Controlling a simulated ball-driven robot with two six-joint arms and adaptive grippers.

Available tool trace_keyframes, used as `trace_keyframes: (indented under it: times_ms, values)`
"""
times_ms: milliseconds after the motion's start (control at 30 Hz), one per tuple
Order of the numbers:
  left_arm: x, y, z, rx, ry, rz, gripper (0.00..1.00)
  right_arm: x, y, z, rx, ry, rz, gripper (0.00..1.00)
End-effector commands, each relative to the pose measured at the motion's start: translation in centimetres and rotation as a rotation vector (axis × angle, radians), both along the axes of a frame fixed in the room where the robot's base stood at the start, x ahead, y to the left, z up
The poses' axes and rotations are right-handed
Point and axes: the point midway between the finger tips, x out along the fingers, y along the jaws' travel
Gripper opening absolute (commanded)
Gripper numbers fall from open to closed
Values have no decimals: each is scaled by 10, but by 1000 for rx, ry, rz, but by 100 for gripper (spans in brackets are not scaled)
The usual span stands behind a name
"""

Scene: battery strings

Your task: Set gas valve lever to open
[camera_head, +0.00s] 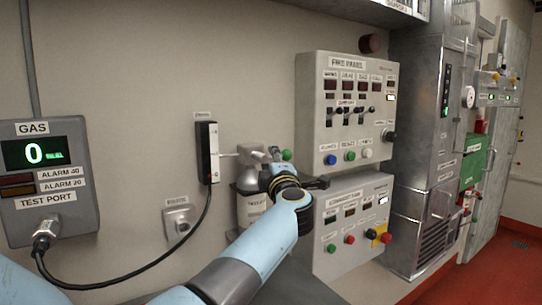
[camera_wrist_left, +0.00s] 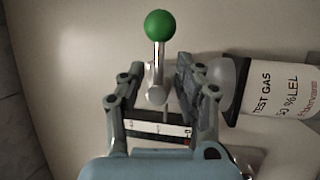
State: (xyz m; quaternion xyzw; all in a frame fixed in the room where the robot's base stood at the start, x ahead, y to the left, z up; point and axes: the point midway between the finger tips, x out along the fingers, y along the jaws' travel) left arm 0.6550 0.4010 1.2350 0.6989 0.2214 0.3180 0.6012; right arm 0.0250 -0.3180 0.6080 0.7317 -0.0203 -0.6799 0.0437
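The gas valve lever, a metal shaft with a green ball knob (camera_head: 287,155), is partly hidden behind my left gripper in the head view. In the left wrist view the green knob (camera_wrist_left: 160,26) stands beyond the fingertips, its metal lever (camera_wrist_left: 158,70) running down between the fingers. My left gripper (camera_wrist_left: 160,72) is open around the lever, with gaps showing on both sides. The test gas cylinder (camera_wrist_left: 272,88), white-labelled with a grey shoulder, lies right of the fingers; in the head view its body (camera_head: 250,212) is partly covered by my arm. My right gripper is out of view.
A narrow black and white flow meter (camera_head: 207,153) hangs on the wall left of the cylinder. A gas display (camera_head: 47,180) reads 0, with a black hose from its test port. The fire panel (camera_head: 345,110) and a lower panel (camera_head: 350,222) stand close right of my gripper.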

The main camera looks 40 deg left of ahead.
Motion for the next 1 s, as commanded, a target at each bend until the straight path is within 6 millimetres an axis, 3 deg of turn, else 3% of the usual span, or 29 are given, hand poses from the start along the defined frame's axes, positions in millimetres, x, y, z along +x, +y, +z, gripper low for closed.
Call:
trace_keyframes:
  times_ms: [200, 467, 733, 1000]
  values:
    - [14, 13, 3, -1, 1, -1, 33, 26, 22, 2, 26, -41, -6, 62]
    - [15, 14, 3, -1, -1, -1, 33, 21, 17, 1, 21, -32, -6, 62]
    - [14, 14, 4, 0, -1, -1, 1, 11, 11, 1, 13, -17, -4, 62]
    - [14, 14, 5, 4, -2, 0, 0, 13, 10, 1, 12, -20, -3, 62]
